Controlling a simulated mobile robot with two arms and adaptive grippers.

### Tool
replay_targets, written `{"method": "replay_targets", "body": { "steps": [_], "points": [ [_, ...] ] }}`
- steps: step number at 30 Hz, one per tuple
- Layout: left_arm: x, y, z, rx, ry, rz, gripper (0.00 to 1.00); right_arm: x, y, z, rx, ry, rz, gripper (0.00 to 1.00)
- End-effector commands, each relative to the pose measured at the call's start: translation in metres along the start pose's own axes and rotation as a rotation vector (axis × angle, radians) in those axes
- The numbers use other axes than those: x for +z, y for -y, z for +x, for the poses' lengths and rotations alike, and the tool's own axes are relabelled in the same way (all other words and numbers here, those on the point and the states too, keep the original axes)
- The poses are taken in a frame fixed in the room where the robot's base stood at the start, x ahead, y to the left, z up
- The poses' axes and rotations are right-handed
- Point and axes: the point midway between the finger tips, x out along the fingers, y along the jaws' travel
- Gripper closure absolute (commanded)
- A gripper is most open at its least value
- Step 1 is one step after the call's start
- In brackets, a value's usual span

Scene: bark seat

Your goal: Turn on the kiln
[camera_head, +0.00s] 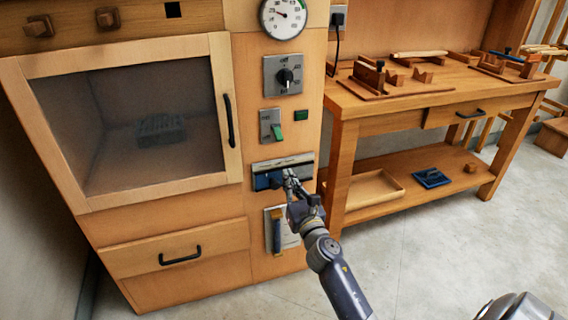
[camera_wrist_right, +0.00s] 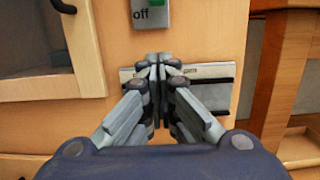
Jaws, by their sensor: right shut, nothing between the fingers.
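The kiln (camera_head: 185,235) is a wooden cabinet at the left with a glazed door (camera_head: 150,130). Its front column carries a round gauge (camera_head: 283,16), a black knob (camera_head: 285,78) on a grey plate, and a switch with a green lever (camera_head: 276,130). The switch plate (camera_wrist_right: 150,15) reads "off" in the right wrist view. Below it is a wide plate with a blue part (camera_head: 262,181). My right gripper (camera_head: 287,173) is shut and empty in front of this wide plate, covering its middle; I cannot tell whether it touches. My left gripper is not in view.
A wooden workbench (camera_head: 400,100) stands right of the kiln, with wooden fixtures on top. Its lower shelf holds a shallow tray (camera_head: 392,197) and a blue item (camera_head: 431,178). A dark door handle (camera_head: 229,120) projects beside the controls. The floor (camera_head: 440,240) in front is clear.

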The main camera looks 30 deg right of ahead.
Motion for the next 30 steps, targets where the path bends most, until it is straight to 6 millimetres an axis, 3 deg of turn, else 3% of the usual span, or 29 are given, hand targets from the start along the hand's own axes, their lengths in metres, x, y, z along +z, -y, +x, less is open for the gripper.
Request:
{"method": "replay_targets", "body": {
  "steps": [10,18,30],
  "points": [
    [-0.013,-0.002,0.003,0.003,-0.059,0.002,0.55,0.001,0.000,0.054,-0.001,0.003,0.001,1.00],
    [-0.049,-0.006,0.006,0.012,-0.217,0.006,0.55,0.000,0.000,0.099,-0.001,0.002,0.001,1.00],
    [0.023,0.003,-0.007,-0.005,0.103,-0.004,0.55,0.022,0.000,0.088,0.001,0.000,0.000,1.00]
  ]
}}
